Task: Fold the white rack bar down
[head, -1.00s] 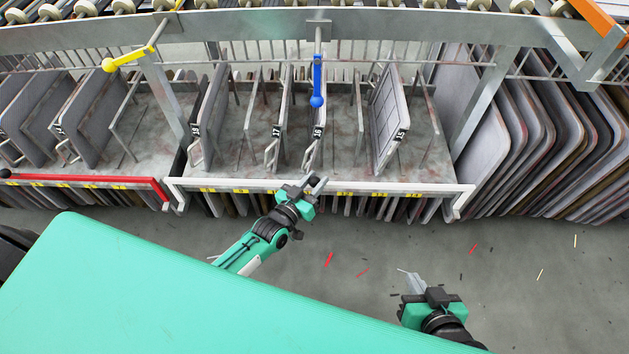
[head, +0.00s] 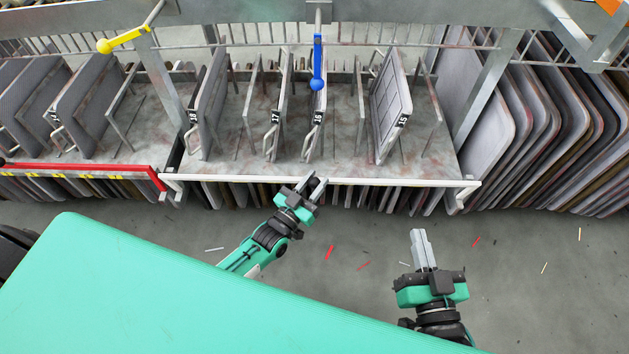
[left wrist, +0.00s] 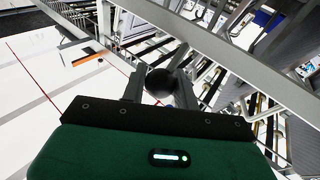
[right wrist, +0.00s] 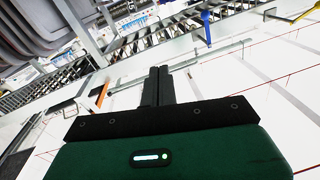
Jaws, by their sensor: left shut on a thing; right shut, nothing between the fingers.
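The white rack bar (head: 400,182) runs along the front edge of the middle rack, with bent ends at left and right. My left gripper (head: 314,186) is at the bar's middle. In the left wrist view, its fingers are shut around a dark round knob (left wrist: 160,82), which looks like the bar's own; the fingers hide the knob in the head view. My right gripper (head: 420,243) is shut and empty, below and right of the left one, apart from the bar. Its closed fingers also show in the right wrist view (right wrist: 157,86).
Grey panels (head: 390,105) stand in the rack behind the bar. A red bar (head: 90,167) fronts the rack at left. A blue lever (head: 317,62) and a yellow lever (head: 123,40) hang above. Large trays (head: 560,130) stack at right. Floor in front is open, with small scraps.

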